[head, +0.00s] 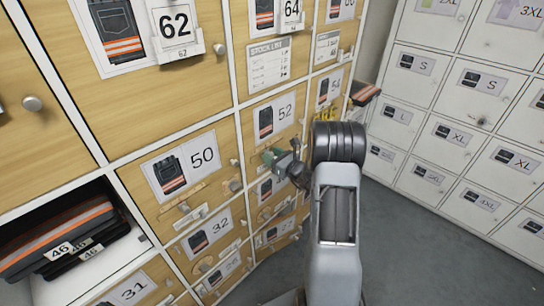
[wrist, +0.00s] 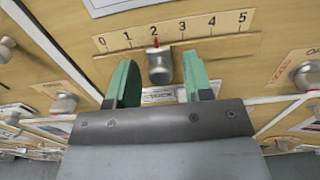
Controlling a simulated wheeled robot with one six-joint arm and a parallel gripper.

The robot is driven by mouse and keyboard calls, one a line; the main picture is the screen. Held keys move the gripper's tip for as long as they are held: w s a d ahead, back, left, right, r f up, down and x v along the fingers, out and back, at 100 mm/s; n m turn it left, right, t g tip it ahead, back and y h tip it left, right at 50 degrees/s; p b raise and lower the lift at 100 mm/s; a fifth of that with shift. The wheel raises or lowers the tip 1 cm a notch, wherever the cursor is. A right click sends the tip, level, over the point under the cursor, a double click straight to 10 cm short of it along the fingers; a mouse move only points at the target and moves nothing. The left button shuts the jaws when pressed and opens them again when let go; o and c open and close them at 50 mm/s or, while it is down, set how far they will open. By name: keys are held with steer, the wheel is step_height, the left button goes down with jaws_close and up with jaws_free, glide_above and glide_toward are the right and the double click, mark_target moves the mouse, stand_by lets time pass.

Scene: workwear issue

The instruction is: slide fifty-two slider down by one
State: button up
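The fifty-two door (head: 258,143) is a wooden locker front with a picture card marked 52 (head: 275,118) in the head view. Its lower part is hidden behind my gripper (head: 272,156). In the wrist view, a slider scale (wrist: 197,31) runs from 0 at left to 5 at right. The grey slider knob (wrist: 158,66) has a red pointer at about 2. My gripper (wrist: 158,75) is open, with one green finger on each side of the knob. A gap shows on both sides, so neither finger appears to touch it.
The fifty door (head: 184,168) is to the left, with other numbered doors below. An open compartment with folded garments (head: 62,240) is at lower left. A folded garment (head: 364,92) sticks out beyond my arm. White lockers (head: 455,120) stand at right; grey floor (head: 425,250) is clear.

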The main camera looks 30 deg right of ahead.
steer(key=v, duration=1.3)
steer(key=shift+s+b, duration=0.4)
